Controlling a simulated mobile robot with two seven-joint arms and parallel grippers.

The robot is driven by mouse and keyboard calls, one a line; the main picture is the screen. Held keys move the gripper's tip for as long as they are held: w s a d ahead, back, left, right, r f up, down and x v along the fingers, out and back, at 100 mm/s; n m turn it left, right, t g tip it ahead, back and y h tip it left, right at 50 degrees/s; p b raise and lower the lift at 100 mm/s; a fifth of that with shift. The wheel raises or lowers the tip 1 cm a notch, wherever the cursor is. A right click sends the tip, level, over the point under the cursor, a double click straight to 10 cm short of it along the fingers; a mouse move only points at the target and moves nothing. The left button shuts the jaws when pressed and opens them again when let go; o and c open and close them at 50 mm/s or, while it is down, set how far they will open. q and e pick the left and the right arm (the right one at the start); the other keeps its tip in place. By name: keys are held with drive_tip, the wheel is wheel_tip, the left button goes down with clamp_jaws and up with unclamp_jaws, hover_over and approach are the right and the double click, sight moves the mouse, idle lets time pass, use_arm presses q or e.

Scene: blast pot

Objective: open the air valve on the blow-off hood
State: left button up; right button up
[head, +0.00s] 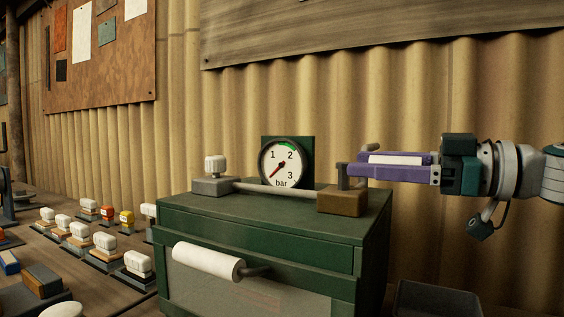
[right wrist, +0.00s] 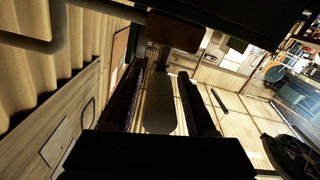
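The blow-off hood is a dark green box (head: 262,224) with a pressure gauge (head: 282,163) on top; its red needle points to the lower left, below 1. A pipe (head: 275,190) runs to the air valve, a brown block (head: 341,202) with a grey stem at the top right. My right gripper (head: 352,170) reaches in from the right with purple fingers around a white lever grip (head: 395,160). My left gripper is not in view.
A white knob (head: 214,166) on a grey block stands at the hood's top left. A white-gripped handle (head: 208,261) sticks out in front. Several stamp-like pieces (head: 80,234) stand on the bench at left. A dark tray (head: 437,299) lies at lower right; corrugated wall behind.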

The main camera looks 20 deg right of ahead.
clamp_jaws()
idle(1.2)
